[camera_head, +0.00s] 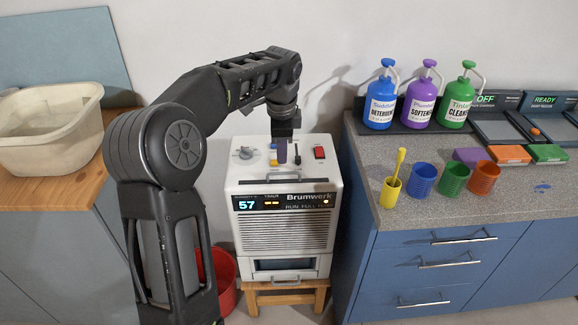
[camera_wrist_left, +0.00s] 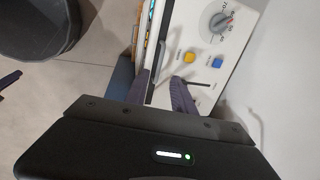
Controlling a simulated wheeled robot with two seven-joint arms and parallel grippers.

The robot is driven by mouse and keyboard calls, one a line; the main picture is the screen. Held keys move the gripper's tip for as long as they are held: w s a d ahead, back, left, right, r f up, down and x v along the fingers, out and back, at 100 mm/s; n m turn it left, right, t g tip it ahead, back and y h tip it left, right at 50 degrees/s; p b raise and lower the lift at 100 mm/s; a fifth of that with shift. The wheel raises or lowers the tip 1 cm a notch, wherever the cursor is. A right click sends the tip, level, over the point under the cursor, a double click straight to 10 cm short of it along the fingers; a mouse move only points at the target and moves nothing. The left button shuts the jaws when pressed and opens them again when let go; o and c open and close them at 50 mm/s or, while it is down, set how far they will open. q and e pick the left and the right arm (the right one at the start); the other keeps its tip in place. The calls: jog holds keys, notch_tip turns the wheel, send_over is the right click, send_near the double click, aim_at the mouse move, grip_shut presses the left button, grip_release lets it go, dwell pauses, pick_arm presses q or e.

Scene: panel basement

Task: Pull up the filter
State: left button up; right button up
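A white Brumwerk machine (camera_head: 285,226) stands in the middle with a lit display reading 57. A long dark bar (camera_head: 290,179), perhaps the filter's handle, runs along the front of its top. No filter body is visible. My left gripper (camera_head: 283,155) points down over the machine's top, behind this bar in the head picture. In the left wrist view its two purple fingers (camera_wrist_left: 160,78) are apart, with a grey bar or slot edge (camera_wrist_left: 161,65) between them. I cannot tell whether they touch it. My right gripper is not in view.
The machine's top also has a dial (camera_head: 244,153), a red switch (camera_head: 319,152), a small black lever (camera_head: 297,156) and yellow and blue buttons. A counter (camera_head: 400,220) with bottles and cups stands right. A beige basin (camera_head: 50,130) is left, and a red bucket (camera_head: 222,280) is beside the machine.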

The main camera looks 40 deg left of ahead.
pick_arm(q)
jog(key=shift+w+a+f, duration=0.15)
jog(key=shift+w+f, duration=0.05)
jog(key=shift+f, duration=1.1)
jog(key=shift+w+a+f, duration=0.15)
jog(key=shift+w+f, duration=0.1)
jog(key=shift+f, duration=1.05)
jog(key=shift+w+a+f, duration=0.15)
jog(key=shift+w+f, duration=0.05)
jog(key=shift+f, duration=1.1)
jog(key=shift+c, duration=0.2)
grip_shut()
